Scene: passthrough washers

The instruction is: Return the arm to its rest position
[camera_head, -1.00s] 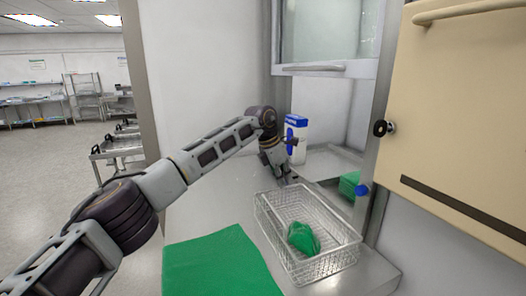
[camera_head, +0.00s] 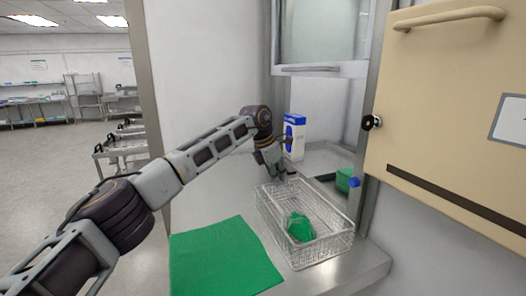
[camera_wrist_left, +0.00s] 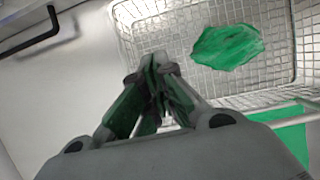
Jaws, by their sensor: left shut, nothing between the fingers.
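My left arm reaches in from the left in the head view, with its gripper (camera_head: 283,178) over the back left edge of a wire basket (camera_head: 318,253). The left gripper is shut and empty; its closed fingers also show in the left wrist view (camera_wrist_left: 158,75). A crumpled green cloth (camera_head: 300,227) lies inside the basket, apart from the fingers. It also shows in the left wrist view (camera_wrist_left: 227,46), to the right of the fingertips. My right gripper is not in view.
A flat green cloth (camera_head: 222,260) lies on the steel counter left of the basket. A blue-and-white box (camera_head: 294,137) stands behind the gripper. A pass-through window (camera_head: 318,70) with a handle is behind. A beige door (camera_head: 450,110) stands open at the right. Another green item (camera_head: 345,180) sits behind the basket.

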